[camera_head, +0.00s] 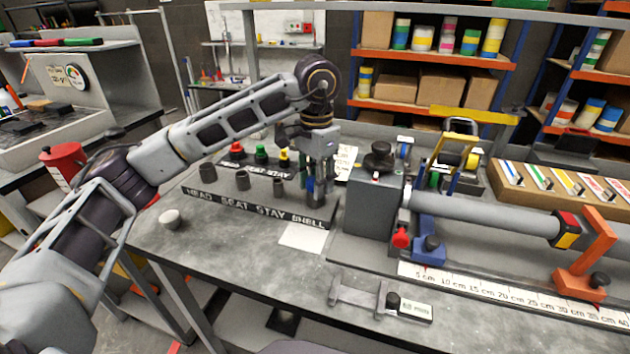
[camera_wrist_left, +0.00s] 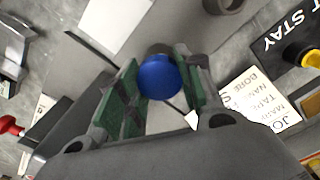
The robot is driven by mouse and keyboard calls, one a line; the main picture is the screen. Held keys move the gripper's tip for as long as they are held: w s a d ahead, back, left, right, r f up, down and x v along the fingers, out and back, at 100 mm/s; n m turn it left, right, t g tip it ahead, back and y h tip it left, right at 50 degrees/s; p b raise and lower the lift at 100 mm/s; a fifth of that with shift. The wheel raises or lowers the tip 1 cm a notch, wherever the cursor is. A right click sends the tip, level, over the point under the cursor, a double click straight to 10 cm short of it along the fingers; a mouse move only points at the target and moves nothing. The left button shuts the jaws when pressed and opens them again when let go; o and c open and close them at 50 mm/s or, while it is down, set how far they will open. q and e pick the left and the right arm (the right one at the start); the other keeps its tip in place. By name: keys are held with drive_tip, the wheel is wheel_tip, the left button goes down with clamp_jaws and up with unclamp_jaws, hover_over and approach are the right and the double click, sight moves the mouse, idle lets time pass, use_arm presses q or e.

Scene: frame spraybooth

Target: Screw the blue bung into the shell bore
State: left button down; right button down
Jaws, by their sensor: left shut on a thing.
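My left gripper (camera_head: 315,185) points down over the SHELL end of the labelled rack (camera_head: 250,205). Its green-padded fingers are shut on the blue bung (camera_wrist_left: 159,79); a little blue also shows between the fingers in the head view. A grey tube, the shell bore (camera_wrist_left: 158,49), shows just beyond the bung in the wrist view. The bung lines up closely with it, but I cannot tell whether its thread is in the bore. My right gripper is not in view.
Three other grey bores (camera_head: 242,180) stand left of the gripper. Behind them are red (camera_head: 236,149), green (camera_head: 261,153) and yellow (camera_head: 284,158) bungs. A grey block with a long tube (camera_head: 480,215) stands close on the right. The bench front left is mostly clear.

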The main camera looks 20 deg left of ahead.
use_arm(q)
drive_tip(key=shift+d, duration=0.15)
drive_tip(key=c, duration=1.4)
unclamp_jaws()
drive_tip(key=shift+o, duration=1)
drive_tip(key=shift+w+f, duration=0.1)
drive_tip(key=shift+n, duration=2.3)
drive_tip(key=shift+n, duration=0.4)
